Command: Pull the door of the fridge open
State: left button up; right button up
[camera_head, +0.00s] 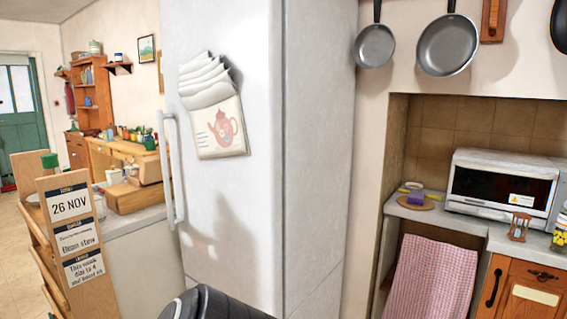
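The tall white fridge (320,140) stands in the middle of the head view. Its door (240,200) faces left of centre and looks shut, with a thin seam along the fridge's side. A long vertical white handle (174,170) is on the door's left edge. A paper holder with a red teapot picture (218,128) is on the door. The fridge's top and bottom are cut off by the frame. Neither of my grippers is in view, and nothing is seen touching the handle.
A counter (140,219) and a wooden calendar board (75,235) stand left of the fridge. At right are a white toaster oven (502,185), a checked towel (432,280) and hanging pans (447,45). Some floor (20,240) shows at far left.

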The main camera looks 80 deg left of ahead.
aim_at(229, 210)
jog(key=u, duration=3)
jog(key=i+l+z, duration=0.1)
jog(key=i+l, duration=0.35)
jog(key=i, duration=0.05)
